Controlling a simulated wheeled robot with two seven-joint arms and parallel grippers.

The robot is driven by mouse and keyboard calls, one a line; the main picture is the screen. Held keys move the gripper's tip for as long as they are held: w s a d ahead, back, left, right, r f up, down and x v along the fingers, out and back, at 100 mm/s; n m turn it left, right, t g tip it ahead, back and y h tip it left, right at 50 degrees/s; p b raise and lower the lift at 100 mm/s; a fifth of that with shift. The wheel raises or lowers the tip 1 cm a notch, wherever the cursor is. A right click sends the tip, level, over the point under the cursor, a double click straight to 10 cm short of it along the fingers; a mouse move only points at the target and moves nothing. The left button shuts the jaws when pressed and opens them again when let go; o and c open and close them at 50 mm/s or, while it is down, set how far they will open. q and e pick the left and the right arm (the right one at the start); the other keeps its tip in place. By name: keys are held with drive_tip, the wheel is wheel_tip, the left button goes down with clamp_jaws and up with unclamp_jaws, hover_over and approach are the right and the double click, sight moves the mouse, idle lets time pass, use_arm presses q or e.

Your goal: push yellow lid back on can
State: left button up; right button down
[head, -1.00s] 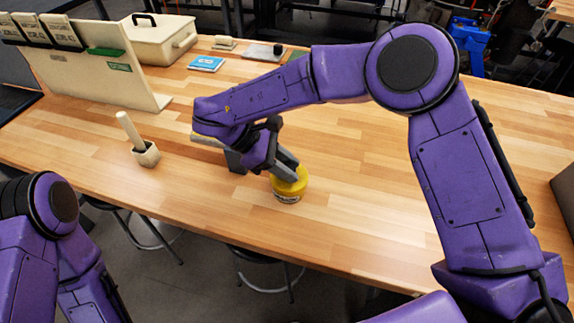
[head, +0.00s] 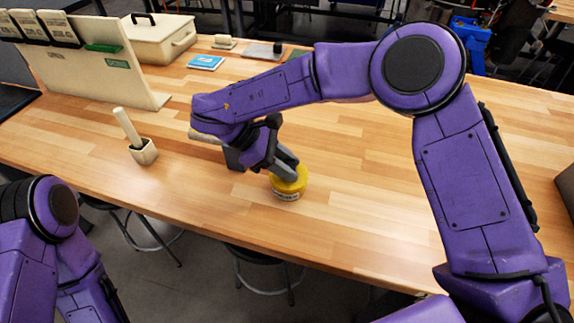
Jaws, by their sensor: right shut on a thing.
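The can (head: 287,196) stands upright on the wooden table near its front edge. Its yellow lid (head: 297,183) sits on top, and only a pale labelled band of the can shows below it. My right gripper (head: 285,173) reaches down from the upper left, its grey fingers shut on the lid. The fingers cover the lid's upper left part, so I cannot tell whether it is fully seated. My left arm shows at the lower left, but its gripper is out of view.
A mortar with a pestle (head: 143,151) stands left of the can. A dark grey block (head: 233,158) is partly hidden behind my right gripper. A board (head: 90,65), a cream box (head: 160,38) and a blue booklet (head: 206,63) are farther back. The table right of the can is clear.

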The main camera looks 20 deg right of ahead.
drive_tip(key=shift+s+f, duration=0.25)
drive_tip(key=shift+f, duration=0.15)
drive_tip(key=c, duration=0.7)
unclamp_jaws()
drive_tip(key=shift+f, duration=0.1)
drive_tip(key=shift+c, duration=0.9)
drive_tip(key=shift+w+a+r, duration=0.1)
drive_tip(key=shift+a+r, duration=0.1)
drive_tip(key=shift+r, duration=0.1)
drive_tip(key=shift+o, duration=1.3)
drive_tip(key=shift+w+a+r+p, duration=0.15)
drive_tip(key=shift+r+p, duration=0.15)
drive_tip(key=shift+p, duration=0.15)
drive_tip(key=shift+o, duration=0.4)
drive_tip(key=p+v, duration=0.1)
drive_tip(key=v, duration=0.3)
drive_tip(key=shift+p, duration=0.4)
drive_tip(key=shift+p+v, duration=0.6)
drive_tip(key=shift+v, duration=0.5)
